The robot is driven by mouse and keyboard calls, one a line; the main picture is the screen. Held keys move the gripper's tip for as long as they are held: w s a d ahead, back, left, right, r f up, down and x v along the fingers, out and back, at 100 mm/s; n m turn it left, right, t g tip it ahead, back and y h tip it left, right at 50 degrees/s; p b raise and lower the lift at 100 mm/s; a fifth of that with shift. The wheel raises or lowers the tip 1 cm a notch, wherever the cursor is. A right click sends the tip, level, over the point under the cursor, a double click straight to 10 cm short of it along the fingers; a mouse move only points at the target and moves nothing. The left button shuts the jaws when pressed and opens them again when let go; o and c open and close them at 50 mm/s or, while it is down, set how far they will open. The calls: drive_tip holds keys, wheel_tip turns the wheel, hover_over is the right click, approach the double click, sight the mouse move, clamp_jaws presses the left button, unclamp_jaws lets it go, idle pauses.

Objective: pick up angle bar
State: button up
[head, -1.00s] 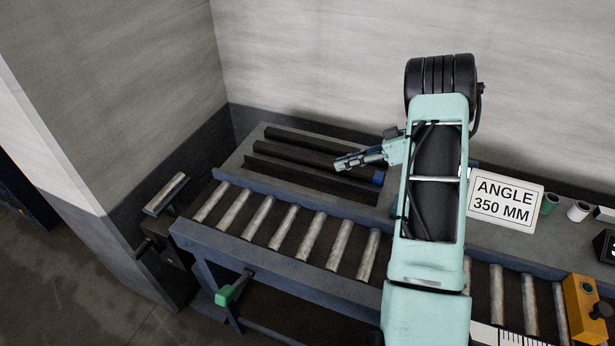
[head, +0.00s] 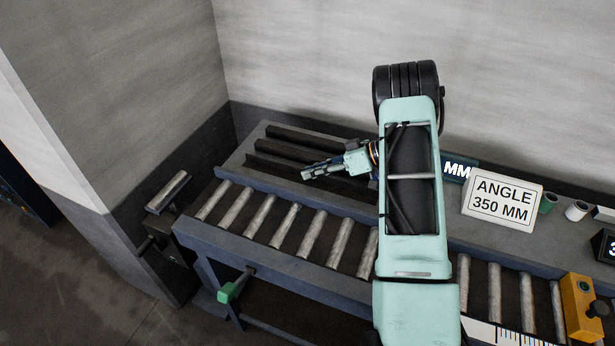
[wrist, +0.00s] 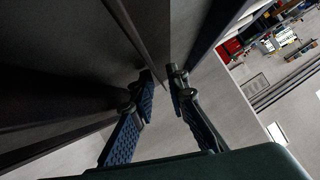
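Dark angle bars lie side by side on the grey rack at the back left in the head view: a rear one (head: 305,137), a middle one (head: 285,150) and a front one (head: 268,168). My gripper (head: 308,172) is over the front bar, pointing left, and my gripper and wrist hide its right part. In the wrist view my gripper (wrist: 161,76) has its two fingers apart, with grey surface showing between the tips. Long dark bar shapes (wrist: 140,35) run close by the left finger. I cannot tell whether a finger touches a bar.
The roller conveyor (head: 285,223) runs along the front of the rack. A sign reading "ANGLE 350 MM" (head: 502,201) stands right of my arm, with small green (head: 547,203) and white (head: 577,210) cups beyond. A yellow block (head: 580,308) sits at the lower right. Walls close off the back and left.

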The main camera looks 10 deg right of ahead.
drive_tip(key=shift+c, duration=0.5)
clamp_jaws()
drive_tip(key=shift+w+r, duration=0.1)
drive_tip(key=shift+r, duration=0.05)
